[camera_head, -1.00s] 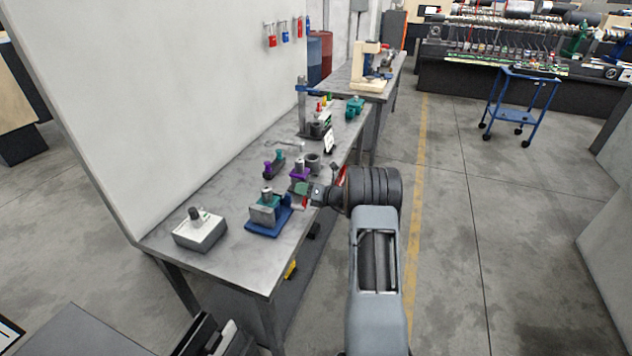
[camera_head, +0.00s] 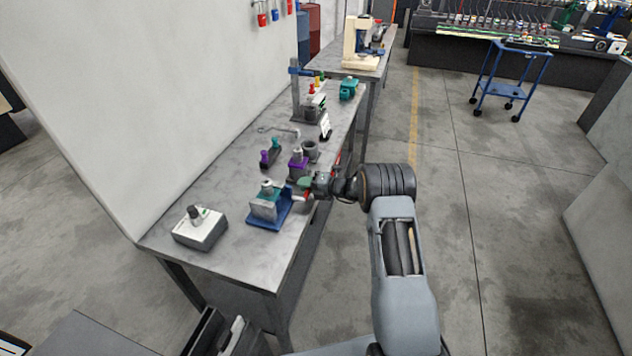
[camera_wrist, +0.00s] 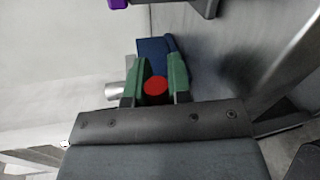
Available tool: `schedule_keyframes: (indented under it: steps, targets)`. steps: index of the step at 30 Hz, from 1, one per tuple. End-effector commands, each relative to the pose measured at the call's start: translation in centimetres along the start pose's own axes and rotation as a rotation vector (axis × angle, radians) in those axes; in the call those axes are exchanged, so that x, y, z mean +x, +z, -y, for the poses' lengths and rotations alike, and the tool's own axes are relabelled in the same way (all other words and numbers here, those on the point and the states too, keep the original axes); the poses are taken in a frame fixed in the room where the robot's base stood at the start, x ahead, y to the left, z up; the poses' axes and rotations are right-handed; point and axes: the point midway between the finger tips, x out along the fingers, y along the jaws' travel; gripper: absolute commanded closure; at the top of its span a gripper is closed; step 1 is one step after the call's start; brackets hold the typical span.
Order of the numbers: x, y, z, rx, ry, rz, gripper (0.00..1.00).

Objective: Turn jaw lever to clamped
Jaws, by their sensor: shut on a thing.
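The jaw fixture stands near the table's front edge in the head view, with a blue base (camera_head: 283,214), a grey block (camera_head: 263,208) and a teal part (camera_head: 267,187) on top. Its lever has a red end (camera_head: 307,196), at the fixture's right side. My gripper (camera_head: 306,185) reaches in from the right. In the wrist view, my gripper's green fingers (camera_wrist: 155,82) stand on either side of the round red lever end (camera_wrist: 156,87) and are shut on it. The blue base (camera_wrist: 152,47) shows beyond. The lever's shaft and angle are mostly hidden.
A grey box with a black knob (camera_head: 201,229) sits left of the fixture. A purple block (camera_head: 298,167), a dark cup (camera_head: 310,150) and a purple-and-teal piece (camera_head: 270,154) stand just behind. A wall (camera_head: 130,110) borders the table's left side.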

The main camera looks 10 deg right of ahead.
Motion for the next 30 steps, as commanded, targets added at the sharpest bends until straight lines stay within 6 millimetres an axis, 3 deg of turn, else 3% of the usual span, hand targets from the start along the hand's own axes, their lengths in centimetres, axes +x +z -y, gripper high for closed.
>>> schedule_keyframes:
  steps: [15,16,21,23,30]
  targets:
    - [0.45,-0.17,-0.20,0.011,0.003,-0.008,1.00]
    - [0.44,-0.17,-0.20,0.011,0.003,-0.008,0.79]
    - [0.35,-0.16,-0.13,0.011,0.003,-0.007,0.62]
    - [0.31,-0.14,-0.10,0.012,0.002,-0.007,0.56]
    - [0.22,-0.13,-0.05,0.012,0.002,-0.007,0.56]
